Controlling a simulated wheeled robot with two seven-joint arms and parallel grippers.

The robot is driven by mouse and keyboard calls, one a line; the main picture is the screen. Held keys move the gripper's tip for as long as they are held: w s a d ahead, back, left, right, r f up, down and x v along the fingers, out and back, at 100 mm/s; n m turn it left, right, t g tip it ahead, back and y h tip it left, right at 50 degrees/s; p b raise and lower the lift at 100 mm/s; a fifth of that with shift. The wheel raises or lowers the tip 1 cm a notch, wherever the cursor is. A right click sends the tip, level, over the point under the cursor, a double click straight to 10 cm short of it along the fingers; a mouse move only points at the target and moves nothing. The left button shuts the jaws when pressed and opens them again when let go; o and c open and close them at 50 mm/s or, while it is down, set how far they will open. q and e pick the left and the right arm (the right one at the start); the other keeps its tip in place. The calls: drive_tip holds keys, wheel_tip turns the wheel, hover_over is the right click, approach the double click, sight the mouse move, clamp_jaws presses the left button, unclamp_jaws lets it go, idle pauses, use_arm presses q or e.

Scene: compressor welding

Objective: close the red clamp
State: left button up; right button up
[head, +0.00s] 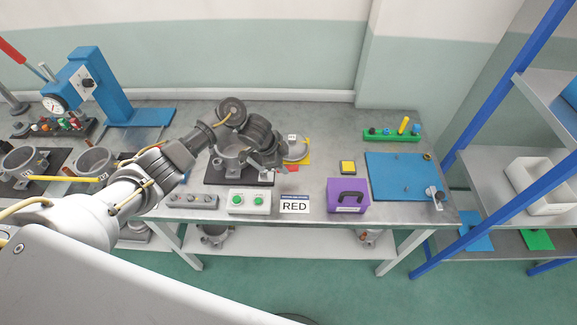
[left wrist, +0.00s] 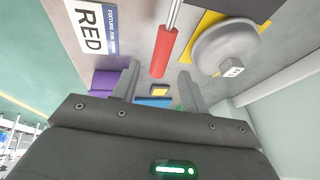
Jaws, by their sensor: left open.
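The red clamp handle (left wrist: 163,50) shows in the left wrist view as a red grip on a metal rod. It lies ahead of and roughly between the spread fingers of my left gripper (left wrist: 158,88), apart from them. In the head view, my left gripper (head: 272,160) is over the right side of the dark fixture base (head: 212,172), with a small red part (head: 293,168) just beyond it. The gripper is open and empty. My arm hides most of the clamp and part of the grey cylindrical body (head: 230,147). My right gripper is not in view.
The RED sign (head: 295,204), a green-button box (head: 249,201) and a purple box (head: 347,197) stand along the front edge. A round grey part (head: 296,149) on a yellow plate is close right of the gripper. A blue plate (head: 390,175) lies farther right.

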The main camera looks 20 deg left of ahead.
sight(289, 167)
use_arm(q)
drive_tip(key=shift+x, duration=2.25)
clamp_jaws()
